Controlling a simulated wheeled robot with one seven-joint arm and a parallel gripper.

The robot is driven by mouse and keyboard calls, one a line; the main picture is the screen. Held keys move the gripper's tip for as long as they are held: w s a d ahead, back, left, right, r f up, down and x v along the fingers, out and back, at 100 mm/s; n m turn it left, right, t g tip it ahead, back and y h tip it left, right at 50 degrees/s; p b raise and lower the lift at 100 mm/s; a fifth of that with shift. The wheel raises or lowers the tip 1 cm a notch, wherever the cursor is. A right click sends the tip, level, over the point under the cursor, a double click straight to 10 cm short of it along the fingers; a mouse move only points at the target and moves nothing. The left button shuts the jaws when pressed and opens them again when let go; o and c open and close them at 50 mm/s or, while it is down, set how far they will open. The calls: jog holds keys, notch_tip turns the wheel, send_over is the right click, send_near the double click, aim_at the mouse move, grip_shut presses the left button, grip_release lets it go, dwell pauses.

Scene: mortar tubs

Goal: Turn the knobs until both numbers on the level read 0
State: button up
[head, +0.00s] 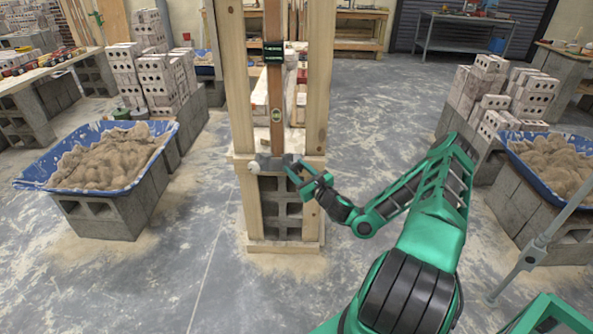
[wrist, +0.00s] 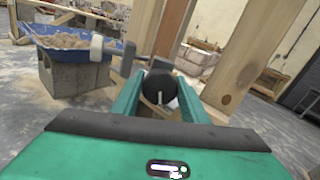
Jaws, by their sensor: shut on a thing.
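The level (head: 274,85) stands upright on a wooden post frame in the head view. Its dark display (head: 273,54) shows green marks too small to read, and a green vial (head: 277,113) sits lower down. A grey bracket (head: 273,162) is at its foot. A pale knob (head: 253,168) is on the bracket's left; it also shows in the wrist view (wrist: 97,48). My gripper (head: 297,172) is at the bracket's right side. In the wrist view its green fingers (wrist: 159,100) are shut on a round black knob (wrist: 160,84) with a white line. The head view hides this knob.
Blue tubs of mortar stand on blocks at the left (head: 140,137) and right (head: 515,148). Brick stacks stand behind them. A grey pole (head: 540,243) is at the right. Open floor lies left of the post frame.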

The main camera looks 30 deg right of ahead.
jog(key=shift+d+f+m, duration=0.2)
jog(key=shift+m, duration=0.7)
jog(key=o, duration=1)
jog(key=shift+o, duration=0.3)
jog(key=shift+a, duration=0.1)
jog(key=shift+r, duration=0.1)
jog(key=s, duration=1)
jog(key=shift+s, duration=0.35)
